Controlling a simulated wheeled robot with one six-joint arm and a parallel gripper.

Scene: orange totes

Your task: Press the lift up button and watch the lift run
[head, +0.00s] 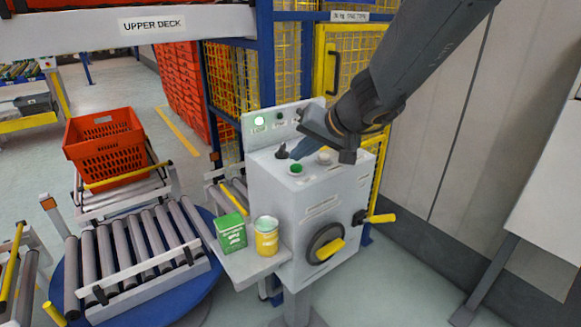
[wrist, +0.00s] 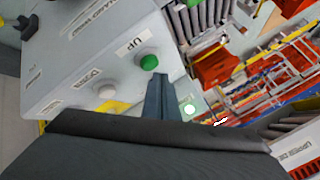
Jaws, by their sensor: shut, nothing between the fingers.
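The green button (head: 296,169), labelled UP in the wrist view (wrist: 149,62), sits on top of the grey control box (head: 283,205). A whitish button (head: 324,158) is beside it; it also shows in the wrist view (wrist: 106,91). My gripper (head: 293,155) is shut and empty, with its tips close to the green button. In the wrist view my gripper (wrist: 155,80) points at the button's edge; I cannot tell whether it touches. A green lamp (head: 259,122) glows on the box's back panel. The lift's platform cannot be made out for certain.
A green carton (head: 230,232) and a yellow can (head: 267,237) stand on the box's side shelf. An orange tote (head: 106,148) sits on rollers at left. A yellow mesh fence (head: 232,85) stands behind.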

